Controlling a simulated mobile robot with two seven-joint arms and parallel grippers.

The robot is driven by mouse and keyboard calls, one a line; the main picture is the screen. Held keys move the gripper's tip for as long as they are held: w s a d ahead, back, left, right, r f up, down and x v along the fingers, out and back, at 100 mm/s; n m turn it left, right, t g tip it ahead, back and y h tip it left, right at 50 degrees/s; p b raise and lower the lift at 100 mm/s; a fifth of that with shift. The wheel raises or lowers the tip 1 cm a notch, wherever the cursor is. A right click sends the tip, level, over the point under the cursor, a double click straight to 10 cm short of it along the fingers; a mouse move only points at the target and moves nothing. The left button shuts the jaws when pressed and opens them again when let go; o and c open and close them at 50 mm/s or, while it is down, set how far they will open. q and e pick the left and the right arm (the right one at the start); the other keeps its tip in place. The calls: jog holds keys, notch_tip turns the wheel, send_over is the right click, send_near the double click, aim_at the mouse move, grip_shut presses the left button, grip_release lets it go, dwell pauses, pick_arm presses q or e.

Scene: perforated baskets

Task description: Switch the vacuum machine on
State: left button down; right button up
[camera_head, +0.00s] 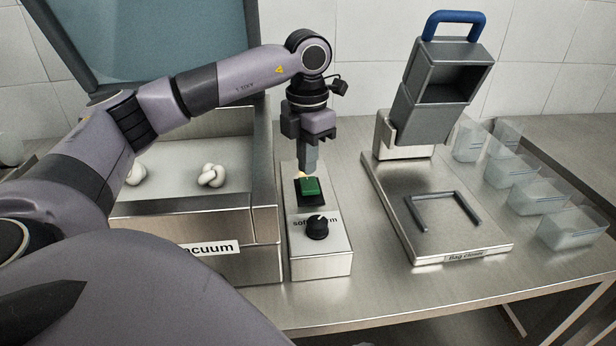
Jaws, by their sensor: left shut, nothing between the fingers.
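The vacuum machine (190,262) is a steel box at the left with its lid (140,40) raised and a label partly reading "acuum". To its right stands a steel control box (322,264) with a green switch (310,187) in a black frame and a black knob (317,228). My left gripper (308,172) points straight down, shut and empty, with its fingertips at the back edge of the green switch. I cannot tell whether they touch it. The switch shows a light yellowish spot by the fingertips. My right gripper is not in view.
White knotted pieces (211,176) lie in the open chamber. Right of the control box is a bag-closing device (440,256) with a raised grey head and blue handle (452,25). Several clear containers (572,231) stand at the right edge. The table's front strip is free.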

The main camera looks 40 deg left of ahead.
aim_at(307, 179)
pick_arm(q)
notch_tip(307, 179, up, 5)
jog(key=p, duration=0.4)
jog(key=shift+r, duration=0.2)
dwell(0.5)
